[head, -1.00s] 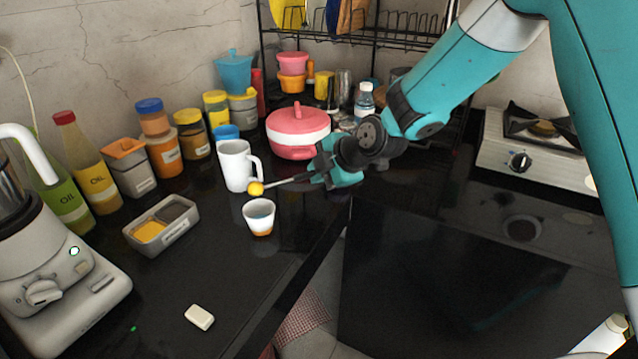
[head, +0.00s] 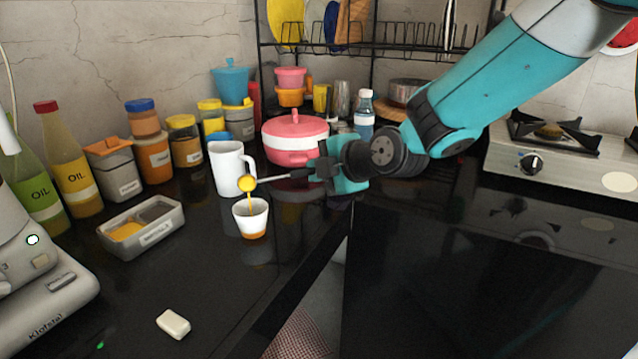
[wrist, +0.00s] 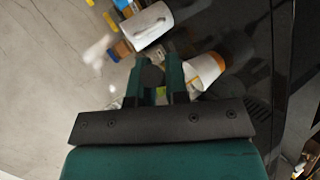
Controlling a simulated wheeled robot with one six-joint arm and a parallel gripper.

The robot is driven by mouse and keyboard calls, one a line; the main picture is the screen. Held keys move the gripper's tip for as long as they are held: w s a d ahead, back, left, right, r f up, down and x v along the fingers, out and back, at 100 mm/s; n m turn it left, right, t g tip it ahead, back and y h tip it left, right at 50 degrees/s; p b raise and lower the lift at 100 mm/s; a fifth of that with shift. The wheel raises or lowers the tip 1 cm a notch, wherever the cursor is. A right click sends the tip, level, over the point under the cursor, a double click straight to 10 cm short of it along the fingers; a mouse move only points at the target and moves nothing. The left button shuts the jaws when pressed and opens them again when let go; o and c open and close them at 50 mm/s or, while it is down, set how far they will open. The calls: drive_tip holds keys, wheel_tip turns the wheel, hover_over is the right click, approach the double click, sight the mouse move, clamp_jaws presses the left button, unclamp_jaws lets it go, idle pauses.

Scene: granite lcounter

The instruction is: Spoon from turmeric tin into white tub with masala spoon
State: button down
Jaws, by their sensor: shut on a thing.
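My gripper (head: 338,168) is shut on the handle of the masala spoon (head: 287,176). The spoon's bowl, yellow with turmeric, is over the white tub (head: 252,222), and a thin yellow stream falls from it into the tub. The tub is a small white cup with an orange base, standing upright on the dark counter. The turmeric tin (head: 142,238) is a grey two-part box at the left, with yellow powder in its left part and dark stuff in the other. In the wrist view the gripper fingers (wrist: 160,82) show, and the tub (wrist: 204,70) is beside them; the spoon is mostly hidden.
A white mug (head: 228,168) stands just behind the tub, close to the spoon's bowl. A pink and white pot (head: 294,142) is behind the gripper. Jars and oil bottles line the wall. A white block (head: 173,324) lies in front; the counter around it is clear.

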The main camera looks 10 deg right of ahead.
drive_tip(key=shift+s+f+n+t+y+b, duration=0.25)
drive_tip(key=shift+t+b, duration=0.45)
drive_tip(key=shift+b, duration=2.05)
drive_tip(key=shift+s+f+n+t+y+b, duration=0.25)
drive_tip(key=shift+t+b, duration=0.45)
drive_tip(key=shift+b, duration=2.05)
drive_tip(key=t+b, duration=0.1)
drive_tip(key=b, duration=0.4)
drive_tip(key=n+t+y+b, duration=0.1)
drive_tip(key=b, duration=0.5)
drive_tip(key=s+f+n+t+y+b, duration=0.1)
drive_tip(key=t+b, duration=0.1)
drive_tip(key=b, duration=0.4)
drive_tip(key=shift+d, duration=0.1)
drive_tip(key=shift+w+r, duration=0.1)
drive_tip(key=shift+r, duration=0.25)
drive_tip(key=shift+r+p, duration=0.1)
drive_tip(key=shift+p, duration=0.3)
